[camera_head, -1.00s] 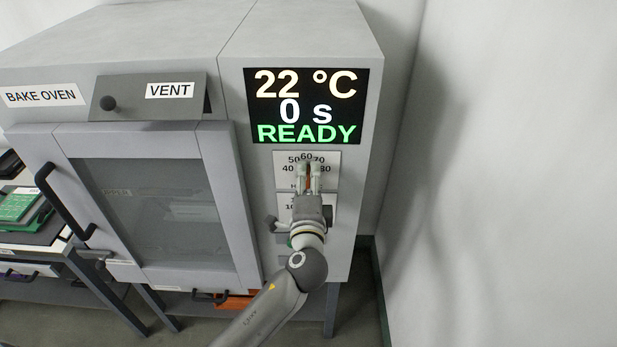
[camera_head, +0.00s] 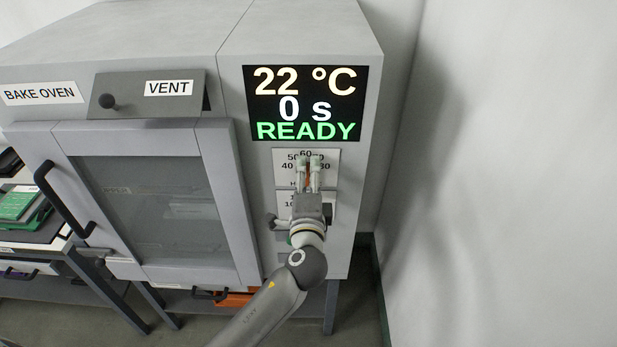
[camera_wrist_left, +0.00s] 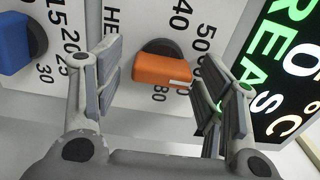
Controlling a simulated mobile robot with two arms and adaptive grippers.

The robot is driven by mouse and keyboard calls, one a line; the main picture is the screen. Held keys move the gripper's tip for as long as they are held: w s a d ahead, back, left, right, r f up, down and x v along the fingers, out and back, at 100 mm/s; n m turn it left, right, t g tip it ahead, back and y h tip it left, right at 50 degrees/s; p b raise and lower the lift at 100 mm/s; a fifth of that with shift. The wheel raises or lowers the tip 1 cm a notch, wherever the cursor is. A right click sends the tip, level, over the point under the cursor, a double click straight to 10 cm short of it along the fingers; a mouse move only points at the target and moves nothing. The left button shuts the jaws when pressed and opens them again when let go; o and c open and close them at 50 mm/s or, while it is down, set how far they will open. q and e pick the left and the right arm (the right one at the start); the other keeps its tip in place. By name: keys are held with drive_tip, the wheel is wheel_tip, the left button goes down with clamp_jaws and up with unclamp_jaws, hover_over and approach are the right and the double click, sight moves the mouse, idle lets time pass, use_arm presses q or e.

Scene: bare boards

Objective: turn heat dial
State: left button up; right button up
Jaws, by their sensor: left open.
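The heat dial is an orange knob (camera_wrist_left: 162,70) on a dark round base, on a white plate with printed numbers. In the left wrist view it lies between and beyond the two fingers of my left gripper (camera_wrist_left: 165,95), with its white mark toward the right finger. In the head view my left gripper (camera_head: 309,172) is in front of the dial plate (camera_head: 330,160) and hides most of the orange knob. The gripper is open, one finger to each side of the knob; contact cannot be told. My right gripper is not in view.
A blue dial (camera_wrist_left: 15,45) sits beside the orange one on another numbered plate. The display (camera_head: 305,103) above reads 22 °C, 0 s, READY. The oven door (camera_head: 150,195) is closed at the left. A bare wall (camera_head: 500,180) stands to the right.

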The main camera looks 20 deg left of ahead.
use_arm(q)
drive_tip(key=v, duration=1.2)
wheel_tip(320, 180, down, 25)
drive_tip(key=d+g+h+b, duration=0.1)
drive_tip(key=g+h+b, duration=0.15)
drive_tip(key=g, duration=0.25)
drive_tip(key=s+a+f+n+g+h+b, duration=0.15)
drive_tip(key=s+f, duration=0.25)
drive_tip(key=f, duration=0.5)
drive_tip(key=s+f+n+g, duration=0.15)
drive_tip(key=s+f, duration=0.25)
drive_tip(key=f, duration=0.5)
drive_tip(key=s+a+f+n+g+b, duration=0.1)
drive_tip(key=s+a+f+n+g, duration=0.1)
drive_tip(key=s+f, duration=0.6)
drive_tip(key=s+a+f+n+g+b, duration=0.1)
drive_tip(key=s+a+f+n+g, duration=0.2)
drive_tip(key=s+f, duration=0.5)
drive_tip(key=s+a+f+n+g+h+b, duration=0.1)
drive_tip(key=s+a+f+n+g, duration=0.2)
drive_tip(key=s+f, duration=0.5)
drive_tip(key=s+a+n, duration=0.1)
drive_tip(key=s, duration=0.7)
drive_tip(key=shift+a+f+b, duration=0.25)
drive_tip(key=shift+f+b, duration=0.05)
drive_tip(key=shift+b, duration=0.1)
